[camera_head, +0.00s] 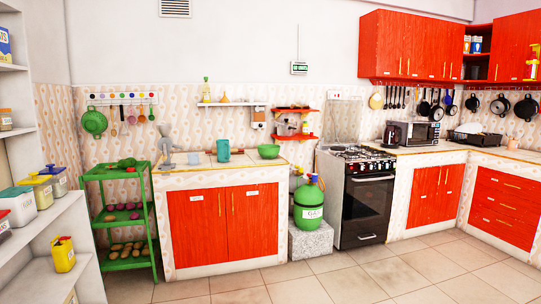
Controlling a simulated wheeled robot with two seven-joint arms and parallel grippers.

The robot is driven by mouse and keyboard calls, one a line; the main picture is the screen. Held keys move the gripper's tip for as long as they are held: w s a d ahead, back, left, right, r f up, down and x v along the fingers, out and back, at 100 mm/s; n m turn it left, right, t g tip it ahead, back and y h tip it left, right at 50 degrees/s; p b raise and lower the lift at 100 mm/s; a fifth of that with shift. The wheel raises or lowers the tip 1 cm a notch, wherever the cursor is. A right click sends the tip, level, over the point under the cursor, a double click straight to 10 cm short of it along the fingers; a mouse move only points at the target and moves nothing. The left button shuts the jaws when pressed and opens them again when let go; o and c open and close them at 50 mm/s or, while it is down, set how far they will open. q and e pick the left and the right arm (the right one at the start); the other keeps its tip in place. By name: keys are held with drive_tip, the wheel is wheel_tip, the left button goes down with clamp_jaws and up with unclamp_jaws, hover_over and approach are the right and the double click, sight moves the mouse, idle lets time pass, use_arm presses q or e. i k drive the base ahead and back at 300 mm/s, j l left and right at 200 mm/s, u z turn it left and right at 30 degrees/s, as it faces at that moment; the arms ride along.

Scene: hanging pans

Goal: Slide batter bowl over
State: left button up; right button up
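A green bowl (269,152), the only bowl-like thing I make out on the left counter (222,175), stands upright near that counter's right end. No label shows that it is the batter bowl, and its inside is not clear. A teal jug (223,151) stands to its left, apart from it. Neither of my grippers shows in the head view, and nothing touches the bowl that I can see.
A grey device (167,152) stands at the counter's left end. A green rack (122,218) is left of the counter. A green gas cylinder (308,208) stands between counter and stove (357,195). Dark pans (500,105) hang at right. The tiled floor (330,278) ahead is clear.

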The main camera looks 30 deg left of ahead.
sight(266, 151)
drive_tip(key=i+j+u, duration=0.35)
drive_tip(key=i, duration=0.7)
drive_tip(key=i+j+u, duration=0.1)
drive_tip(key=i+u, duration=0.3)
drive_tip(key=i, duration=0.65)
